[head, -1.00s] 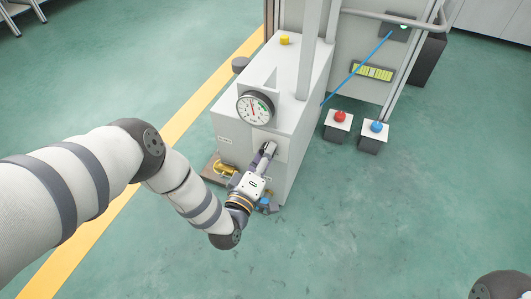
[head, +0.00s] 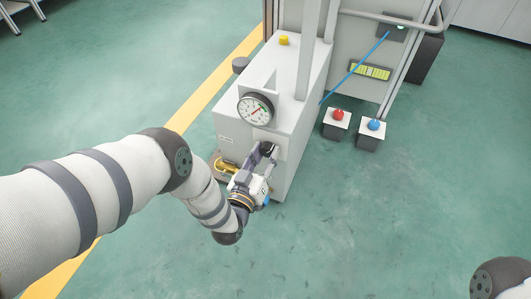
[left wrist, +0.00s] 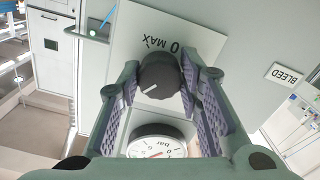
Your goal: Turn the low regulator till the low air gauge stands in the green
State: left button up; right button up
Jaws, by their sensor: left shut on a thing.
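The black regulator knob (left wrist: 160,80) has a white mark and sits on a pale plate lettered "0" and "MAX" in the left wrist view. My left gripper (head: 269,150) is shut on this knob, with its purple-grey finger pads on either side of it. In the head view the fingers mostly hide the knob. The round white air gauge (head: 255,109) stands above it on the grey cabinet. Its red needle points to the upper right, near the green band; whether it lies inside the band is too small to tell. The gauge (left wrist: 157,148) is partly cut off in the left wrist view.
The grey cabinet (head: 289,118) has a yellow button (head: 284,41) on top and a brass fitting (head: 226,166) low at its left. A red button box (head: 337,124) and a blue button box (head: 371,134) stand to the right. The green floor in front is clear.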

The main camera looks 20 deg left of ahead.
pick_arm(q)
jog(key=shift+a+m, duration=0.15)
jog(key=shift+m, duration=0.35)
dwell(0.3)
jog(key=o, duration=1.2)
jog(key=shift+c, duration=0.2)
jog(key=shift+s, duration=0.15)
jog(key=s, duration=1.2)
jog(key=shift+a, duration=0.15)
jog(key=shift+w, duration=0.1)
